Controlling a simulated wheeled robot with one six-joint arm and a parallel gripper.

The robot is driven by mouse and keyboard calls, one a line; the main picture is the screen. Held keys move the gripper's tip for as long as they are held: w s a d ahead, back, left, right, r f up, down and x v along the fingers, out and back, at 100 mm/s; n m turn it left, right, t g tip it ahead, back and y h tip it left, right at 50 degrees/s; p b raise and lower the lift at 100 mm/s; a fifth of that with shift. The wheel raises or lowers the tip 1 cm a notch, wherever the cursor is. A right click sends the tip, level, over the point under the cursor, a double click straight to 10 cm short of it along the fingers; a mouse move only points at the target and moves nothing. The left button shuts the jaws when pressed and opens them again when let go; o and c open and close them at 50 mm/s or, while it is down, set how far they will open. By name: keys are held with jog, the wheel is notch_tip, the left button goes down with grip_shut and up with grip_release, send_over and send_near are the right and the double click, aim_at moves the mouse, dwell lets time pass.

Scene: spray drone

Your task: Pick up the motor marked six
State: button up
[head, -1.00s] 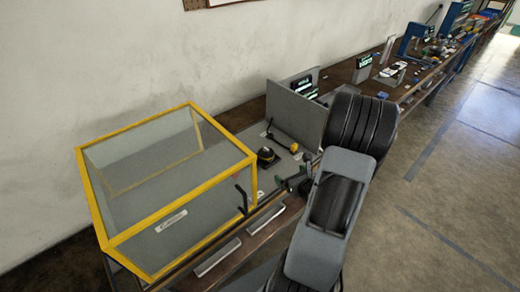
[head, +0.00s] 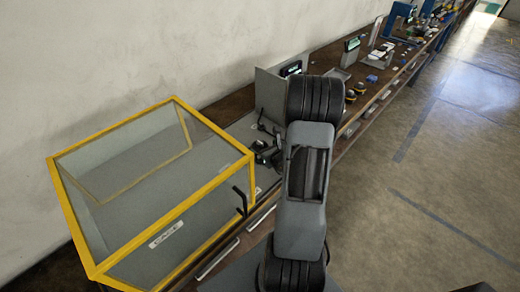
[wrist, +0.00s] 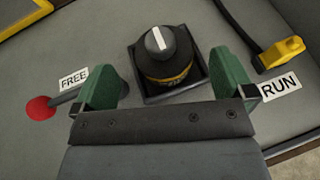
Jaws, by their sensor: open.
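In the wrist view, a round black motor-like part (wrist: 162,62) with a white bar on its top and a yellow band sits upright in a square black holder (wrist: 150,98). No six can be read on it. My gripper (wrist: 166,76) is open, with one green finger to each side of the part and gaps between. Whether it is above or around the part I cannot tell. In the head view my arm hides most of this spot, and my gripper there is small and dark.
A FREE label (wrist: 73,79) and a red knob (wrist: 40,107) lie left; a RUN label (wrist: 281,87) and a yellow-ended lever (wrist: 281,54) lie right. A yellow-framed clear case (head: 150,190) stands left on the bench. A grey panel (head: 268,95) stands behind.

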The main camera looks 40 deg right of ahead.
aim_at(262, 146)
jog(key=shift+p+x, duration=0.8)
jog(key=shift+x, duration=1.85)
jog(key=shift+d, duration=0.15)
jog(key=c, duration=1.1)
jog(key=shift+c, duration=1)
jog(key=shift+r, duration=0.15)
